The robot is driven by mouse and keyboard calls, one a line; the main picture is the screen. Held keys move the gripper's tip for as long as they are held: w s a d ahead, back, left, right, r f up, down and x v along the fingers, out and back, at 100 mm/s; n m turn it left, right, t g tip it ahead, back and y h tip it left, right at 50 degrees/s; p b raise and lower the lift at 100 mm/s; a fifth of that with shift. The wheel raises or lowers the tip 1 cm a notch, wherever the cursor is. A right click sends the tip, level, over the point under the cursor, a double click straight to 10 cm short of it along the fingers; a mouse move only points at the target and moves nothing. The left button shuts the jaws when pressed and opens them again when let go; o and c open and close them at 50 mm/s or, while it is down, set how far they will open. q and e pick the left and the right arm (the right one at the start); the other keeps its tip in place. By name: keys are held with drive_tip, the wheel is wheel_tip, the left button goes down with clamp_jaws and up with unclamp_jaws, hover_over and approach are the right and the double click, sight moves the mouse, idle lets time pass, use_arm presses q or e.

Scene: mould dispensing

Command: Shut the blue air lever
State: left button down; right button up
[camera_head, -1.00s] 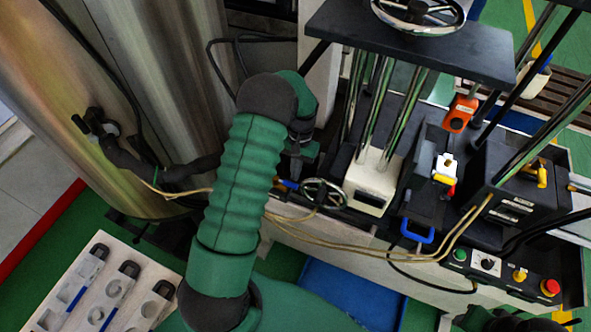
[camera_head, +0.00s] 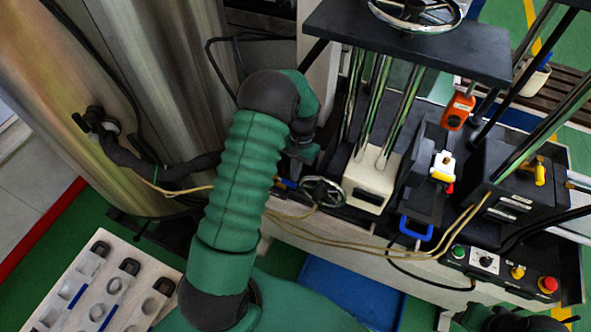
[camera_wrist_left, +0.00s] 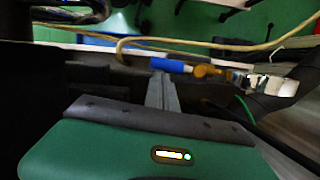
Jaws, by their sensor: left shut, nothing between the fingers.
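The blue air lever (camera_wrist_left: 171,65) lies along a brass fitting in the left wrist view, just past my fingertips. In the head view a small piece of the blue air lever (camera_head: 288,184) shows beside my left forearm, next to the black handwheel. My left gripper (camera_wrist_left: 160,82) is shut and empty, with its fingertips close to the lever's left part. I cannot tell if they touch it. In the head view my left gripper (camera_head: 298,168) is partly hidden by the wrist.
A black handwheel (camera_head: 323,191) and a beige block (camera_head: 371,181) stand right of the lever. Thin beige hoses (camera_head: 350,243) run along the machine's front. Steel tanks (camera_head: 175,80) stand at left. A white tray (camera_head: 75,285) lies below. A control panel (camera_head: 500,268) is at right.

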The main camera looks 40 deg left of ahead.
use_arm(q)
drive_tip(key=shift+s+d+m+y+p, duration=0.2)
drive_tip(key=shift+s+m, duration=0.25)
drive_tip(key=shift+m, duration=0.4)
drive_tip(key=shift+s+d+m+y+p, duration=0.1)
drive_tip(key=shift+s+d+m+p, duration=0.25)
drive_tip(key=shift+m, duration=0.5)
drive_tip(key=shift+s, duration=0.45)
use_arm(e)
drive_tip(key=shift+s+d+r, duration=0.15)
drive_tip(key=shift+s+r, duration=0.25)
drive_tip(key=shift+r, duration=0.2)
